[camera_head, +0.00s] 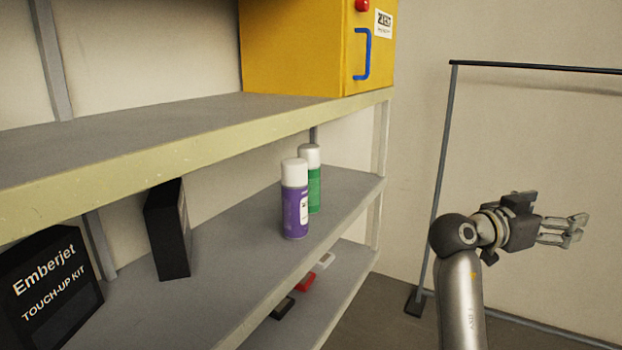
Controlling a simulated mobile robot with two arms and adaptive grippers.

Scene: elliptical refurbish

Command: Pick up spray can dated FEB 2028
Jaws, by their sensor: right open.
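Two spray cans stand upright on the middle shelf (255,245), near its right end. The purple can (295,212) with a white cap is in front. The green can (314,190) with a white cap stands just behind it, partly hidden by it. The purple can has a pale label on its right side. I cannot read a date on either can. My right gripper (577,228) is open and empty, well to the right of the shelf and apart from the cans, pointing right. My left gripper is not in view.
Black boxes, one marked Emberjet Touch-Up Kit (52,290) and a slimmer one (168,232), stand left. A yellow cabinet (300,50) with a blue handle is on the upper shelf (150,135). Small items, including a red one (305,282), lie below. A metal rack (446,170) stands behind my arm.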

